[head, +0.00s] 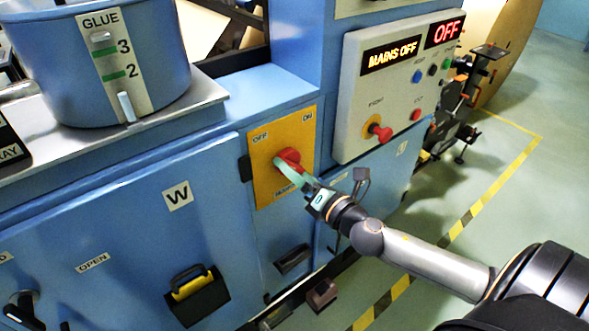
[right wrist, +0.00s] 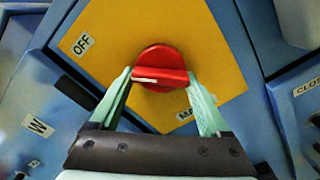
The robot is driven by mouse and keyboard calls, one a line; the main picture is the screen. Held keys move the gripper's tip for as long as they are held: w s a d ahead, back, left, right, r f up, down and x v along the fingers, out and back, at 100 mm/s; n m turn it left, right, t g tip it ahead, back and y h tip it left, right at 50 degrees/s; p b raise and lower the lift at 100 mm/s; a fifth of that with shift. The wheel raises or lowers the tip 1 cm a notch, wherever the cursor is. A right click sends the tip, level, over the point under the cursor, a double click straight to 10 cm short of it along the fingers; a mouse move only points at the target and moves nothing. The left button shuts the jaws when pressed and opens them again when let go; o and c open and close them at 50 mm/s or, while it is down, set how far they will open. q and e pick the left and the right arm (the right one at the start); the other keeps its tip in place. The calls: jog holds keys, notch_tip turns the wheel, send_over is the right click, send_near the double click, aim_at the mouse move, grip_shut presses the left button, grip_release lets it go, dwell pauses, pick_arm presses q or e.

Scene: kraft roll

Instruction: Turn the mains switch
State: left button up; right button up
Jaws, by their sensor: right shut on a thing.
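The mains switch (head: 287,158) is a red rotary knob on a yellow plate (head: 263,184) with OFF and ON labels. It also shows in the right wrist view (right wrist: 160,67), where its white mark lies on the side toward the OFF label (right wrist: 83,45). My right gripper (head: 291,168) has its pale green fingers on the knob, one on each side of the red bar, and is shut on it. The display (head: 391,54) above reads MAINS OFF, and a second sign (head: 445,32) reads OFF. My left gripper is not in view.
A grey control panel (head: 358,98) with a red knob and several buttons is right of the switch. A blue glue pot (head: 70,70) stands on the ledge at left. Black boxes (head: 196,297) stick out below. Yellow-black tape (head: 468,223) marks the open floor at right.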

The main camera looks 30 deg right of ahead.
jog(key=o, duration=1.2)
jog(key=shift+s+d+b, duration=0.15)
jog(key=shift+s+b, duration=0.45)
jog(key=shift+s, duration=1.5)
jog(key=shift+s+d+b, duration=0.2)
jog(key=shift+s+b, duration=0.35)
jog(key=shift+s, duration=1.5)
jog(key=shift+s+d+b, duration=0.15)
jog(key=shift+s+b, duration=0.45)
jog(key=shift+s, duration=1.5)
jog(key=shift+f, duration=0.1)
